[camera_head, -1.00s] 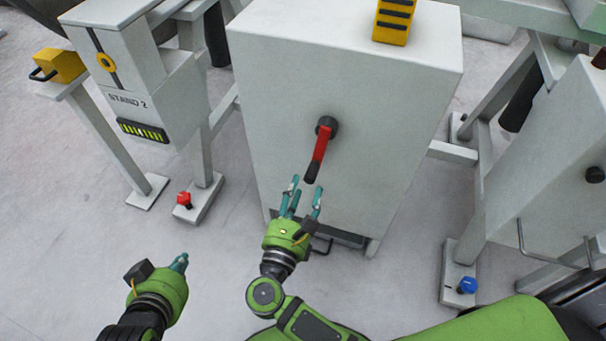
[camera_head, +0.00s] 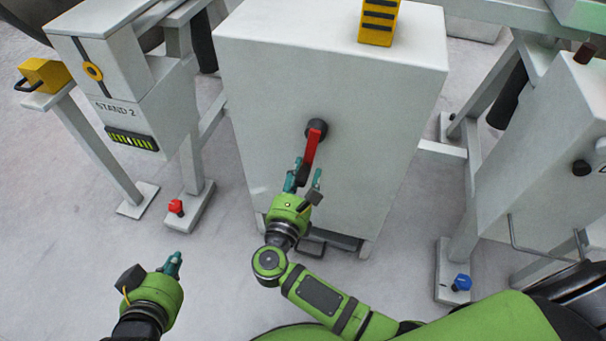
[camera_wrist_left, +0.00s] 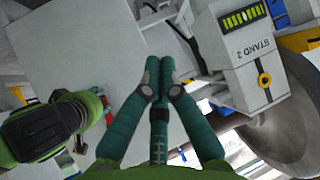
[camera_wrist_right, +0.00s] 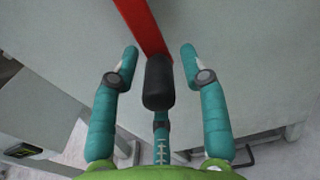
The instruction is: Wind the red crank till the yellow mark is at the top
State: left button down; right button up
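The red crank (camera_head: 311,147) hangs down from a dark hub (camera_head: 316,128) on the front of the white cabinet, leaning slightly left. Its black grip (camera_wrist_right: 158,82) is at the lower end. My right gripper (camera_head: 305,180) is open at this grip; in the right wrist view its fingers (camera_wrist_right: 160,62) stand on both sides of the grip with gaps visible. My left gripper (camera_head: 174,262) is away at lower left, empty, its fingertips (camera_wrist_left: 160,68) together. I cannot identify the yellow mark; a yellow ring (camera_head: 93,71) shows on the STAND 2 box.
The white cabinet (camera_head: 270,90) fills the middle, with a yellow black-striped block (camera_head: 378,22) on top. The STAND 2 box (camera_head: 120,85) is left, another grey-white box (camera_head: 545,150) right. A red knob (camera_head: 176,207) and blue knob (camera_head: 461,282) sit low on the stand feet.

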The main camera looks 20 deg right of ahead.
pick_arm(q)
jog(key=shift+a, duration=0.1)
pick_arm(e)
grip_shut()
pick_arm(q)
jog(key=shift+a, duration=0.1)
pick_arm(e)
jog(key=shift+s+d+n+p, duration=0.2)
jog(key=shift+d+n+p, duration=0.05)
jog(key=shift+n+p, duration=0.15)
jog(key=shift+f, duration=0.15)
jog(key=shift+s+d+f+n, duration=0.15)
jog(key=shift+s+d+n, duration=0.15)
jog(key=shift+d+n, duration=0.15)
jog(key=shift+o, duration=2)
grip_release()
pick_arm(q)
jog(key=s+a+f+g+y, duration=0.1)
jog(key=s+a+f+g, duration=0.1)
jog(key=s+f+g, duration=0.1)
jog(key=shift+s+a+f+g, duration=0.15)
jog(key=shift+s+f+g, duration=0.25)
jog(key=shift+s+f, duration=0.5)
jog(key=shift+s+r, duration=0.15)
jog(key=shift+r, duration=0.05)
pick_arm(e)
jog(key=shift+a, duration=0.1)
jog(key=v, duration=1.2)
